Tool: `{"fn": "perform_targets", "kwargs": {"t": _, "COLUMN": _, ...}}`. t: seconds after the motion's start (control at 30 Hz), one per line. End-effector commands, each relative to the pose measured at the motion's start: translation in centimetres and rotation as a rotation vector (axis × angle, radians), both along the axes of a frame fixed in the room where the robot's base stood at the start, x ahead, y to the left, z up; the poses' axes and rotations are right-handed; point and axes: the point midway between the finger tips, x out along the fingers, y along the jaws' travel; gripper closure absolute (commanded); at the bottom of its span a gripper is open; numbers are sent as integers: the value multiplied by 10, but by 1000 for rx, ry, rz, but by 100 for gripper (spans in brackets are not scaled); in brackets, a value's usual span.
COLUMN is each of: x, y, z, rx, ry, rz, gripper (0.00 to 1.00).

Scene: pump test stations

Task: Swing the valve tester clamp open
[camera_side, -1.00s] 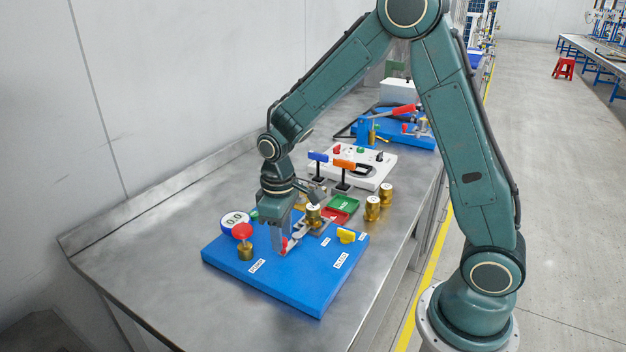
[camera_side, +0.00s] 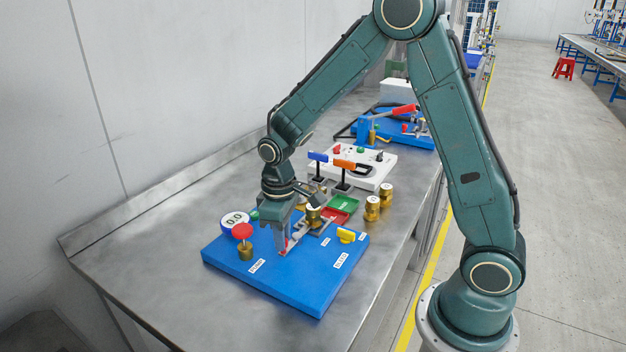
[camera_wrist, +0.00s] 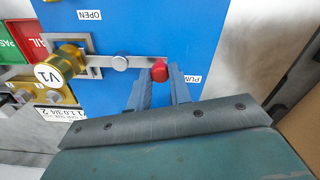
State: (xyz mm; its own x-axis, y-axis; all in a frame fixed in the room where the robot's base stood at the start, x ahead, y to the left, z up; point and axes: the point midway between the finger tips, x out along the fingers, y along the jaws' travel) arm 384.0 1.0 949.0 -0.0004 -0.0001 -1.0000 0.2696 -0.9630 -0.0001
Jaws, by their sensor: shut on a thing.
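The valve tester is a blue base plate (camera_side: 300,290) on the bench. Its clamp (camera_wrist: 120,62) is a metal bar with a red knob (camera_wrist: 160,71) at its end. The other end of the bar reaches a brass valve marked V1 (camera_wrist: 50,73), which sits upright in the holder in the side view (camera_side: 314,214). My gripper (camera_wrist: 160,80) points down at the plate, its two fingers on either side of the red knob, shut on it. In the side view my gripper (camera_side: 283,248) largely hides the knob.
On the plate stand a round gauge (camera_side: 235,220), a red palm button (camera_side: 242,231) and a yellow knob (camera_side: 346,236). The bench front left is clear.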

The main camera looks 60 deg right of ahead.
Motion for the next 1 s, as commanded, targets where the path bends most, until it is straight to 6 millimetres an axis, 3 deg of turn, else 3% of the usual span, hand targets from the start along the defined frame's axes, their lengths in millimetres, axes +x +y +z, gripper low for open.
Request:
{"fn": "perform_targets", "kwargs": {"t": 0.37, "x": -8, "y": -1, "z": 1, "rx": 1, "ry": -2, "rz": 151, "gripper": 100}}
{"fn": "perform_targets", "kwargs": {"t": 1.0, "x": -37, "y": -15, "z": 1, "rx": 1, "ry": -2, "rz": 723, "gripper": 100}}
